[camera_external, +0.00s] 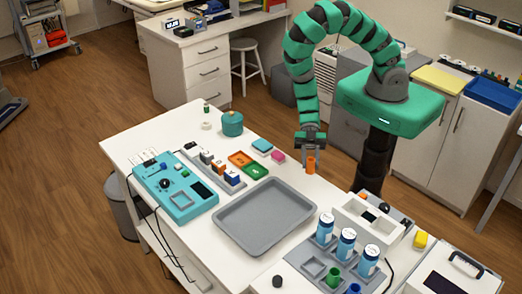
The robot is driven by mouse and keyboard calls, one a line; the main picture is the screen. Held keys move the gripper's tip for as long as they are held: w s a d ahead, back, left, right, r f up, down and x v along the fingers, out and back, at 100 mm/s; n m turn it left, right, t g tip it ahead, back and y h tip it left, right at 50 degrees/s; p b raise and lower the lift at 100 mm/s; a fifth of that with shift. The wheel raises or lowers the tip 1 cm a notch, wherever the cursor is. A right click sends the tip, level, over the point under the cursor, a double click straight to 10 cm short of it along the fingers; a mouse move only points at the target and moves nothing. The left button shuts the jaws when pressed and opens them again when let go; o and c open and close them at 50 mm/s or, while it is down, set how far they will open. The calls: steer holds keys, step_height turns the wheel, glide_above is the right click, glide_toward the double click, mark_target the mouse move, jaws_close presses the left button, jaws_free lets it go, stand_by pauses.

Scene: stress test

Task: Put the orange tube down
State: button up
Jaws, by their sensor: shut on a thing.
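The orange tube (310,166) is a short upright cylinder near the table's far right edge. My gripper (310,154) comes down from above and is shut on the tube's upper part. Whether the tube's bottom touches the table or hangs just above it, I cannot tell.
A grey tray (222,224) lies in front of the tube. A white divided box (352,222) and a rack with several blue-white bottles (346,243) stand to the front right.

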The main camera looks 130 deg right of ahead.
mark_target(309, 184)
steer(key=shift+s+a+f+p, duration=0.1)
steer(key=shift+f+p, duration=0.15)
steer(key=shift+f, duration=1.05)
steer(key=shift+s+f+p, duration=0.15)
steer(key=shift+f+p, duration=0.15)
steer(key=shift+f, duration=1.05)
steer(key=shift+s+a+f+p, duration=0.1)
steer(key=shift+f+p, duration=0.15)
steer(key=shift+f, duration=1.05)
steer(key=shift+f, duration=0.1)
steer(key=o, duration=0.9)
steer(key=shift+o, duration=0.2)
steer(key=b+v, duration=0.3)
steer(key=v, duration=0.9)
steer(key=shift+d, duration=0.1)
